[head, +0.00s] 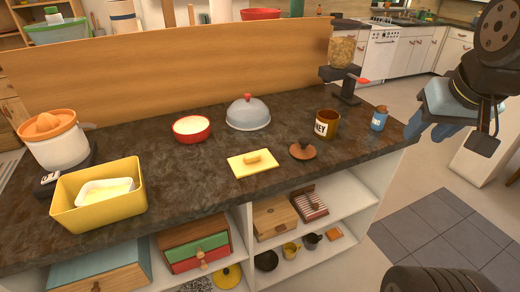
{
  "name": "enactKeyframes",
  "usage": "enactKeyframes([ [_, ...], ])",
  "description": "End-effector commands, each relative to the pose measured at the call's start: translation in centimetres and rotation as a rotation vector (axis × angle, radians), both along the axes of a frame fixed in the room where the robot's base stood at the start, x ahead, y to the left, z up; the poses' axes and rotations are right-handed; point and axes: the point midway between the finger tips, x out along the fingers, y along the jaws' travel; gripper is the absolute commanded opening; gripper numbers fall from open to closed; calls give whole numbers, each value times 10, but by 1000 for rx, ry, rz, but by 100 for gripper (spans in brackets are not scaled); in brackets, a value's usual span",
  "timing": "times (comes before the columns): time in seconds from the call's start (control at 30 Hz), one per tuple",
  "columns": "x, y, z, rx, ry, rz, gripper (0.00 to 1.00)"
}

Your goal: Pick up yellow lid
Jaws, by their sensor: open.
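The yellow lid (252,162) is a flat rectangular piece with a small bar handle on top. It lies on the dark stone counter (290,180), near the middle of its front part. A yellow rectangular box (98,208) with a white tub inside stands open at the left end of the counter. My gripper (447,133) is at the upper right, beyond the counter's right end. It is open and well apart from the lid; its fingertips are partly hard to make out.
A brown round lid (303,150) and a honey pot (327,124) stand right of the yellow lid. Behind it are a red bowl (192,129) and a grey dome (248,114). A coffee grinder (342,70) and blue jug (379,118) stand at right. Bare counter surrounds the lid.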

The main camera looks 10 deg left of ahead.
Motion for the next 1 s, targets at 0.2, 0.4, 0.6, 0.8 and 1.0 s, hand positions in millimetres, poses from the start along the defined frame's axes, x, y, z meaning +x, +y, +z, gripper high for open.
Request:
enactKeyframes([
  [0.2,0,0,0,0,0,0,43],
  [0.4,5,3,0,8,3,15,61],
  [0.6,30,11,-2,40,21,79,80],
  [0.8,63,38,-8,72,46,156,83],
  [1.0,92,73,-18,86,73,229,83],
])
